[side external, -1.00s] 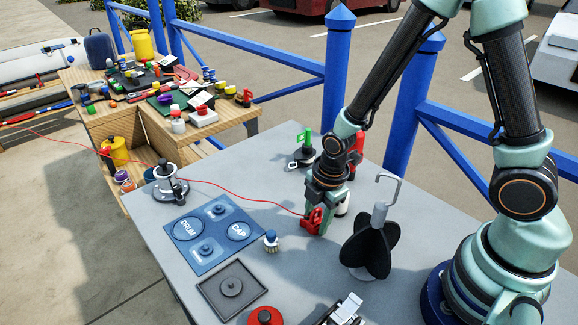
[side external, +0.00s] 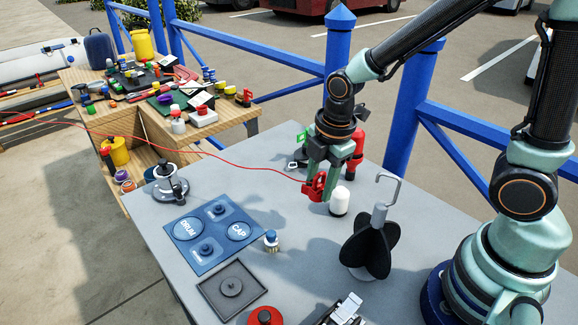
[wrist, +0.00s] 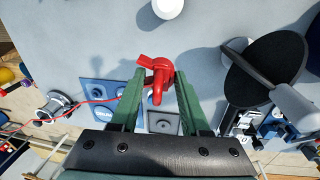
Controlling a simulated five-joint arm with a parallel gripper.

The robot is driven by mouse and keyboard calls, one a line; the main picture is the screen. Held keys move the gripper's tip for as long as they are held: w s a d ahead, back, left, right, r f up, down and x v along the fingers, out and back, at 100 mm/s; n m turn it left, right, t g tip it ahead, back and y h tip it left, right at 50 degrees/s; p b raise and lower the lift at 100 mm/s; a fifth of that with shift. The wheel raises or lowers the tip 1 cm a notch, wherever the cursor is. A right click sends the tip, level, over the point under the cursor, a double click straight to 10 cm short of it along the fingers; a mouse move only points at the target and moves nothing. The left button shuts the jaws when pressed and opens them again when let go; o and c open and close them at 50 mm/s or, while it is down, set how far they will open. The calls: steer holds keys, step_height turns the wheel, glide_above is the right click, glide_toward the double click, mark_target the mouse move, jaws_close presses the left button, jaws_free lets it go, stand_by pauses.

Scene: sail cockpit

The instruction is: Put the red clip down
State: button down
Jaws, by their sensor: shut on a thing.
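The red clip (side external: 314,187) is between the fingertips of my gripper (side external: 320,186), held above the grey table. My gripper is shut on it, and the clip also shows between the green fingers in the wrist view (wrist: 158,72). A thin red line (side external: 235,163) runs from the clip leftward past the wooden bench. The fingers hide part of the clip in the side view.
A white-topped cylinder (side external: 340,200) stands just right of the clip. A black vaned object with a hook (side external: 372,245) stands farther right. A blue DRUM/CAP panel (side external: 212,258), a metal winch (side external: 170,184) and a dark square tray (side external: 210,289) are left and in front.

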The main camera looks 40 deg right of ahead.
mark_target(321, 171)
step_height(321, 171, up, 9)
steer(key=shift+f, duration=0.15)
steer(key=shift+w+d+r, duration=0.1)
steer(key=shift+w+r, duration=0.05)
steer(key=shift+r, duration=0.2)
steer(key=w+d+m, duration=0.3)
steer(key=d+m, duration=0.3)
step_height(321, 171, up, 9)
steer(key=w+m, duration=0.2)
steer(key=m, duration=0.6)
steer(key=s+f+m, duration=0.3)
steer(key=s+f, duration=0.2)
steer(key=f, duration=0.6)
steer(key=shift+a, duration=0.15)
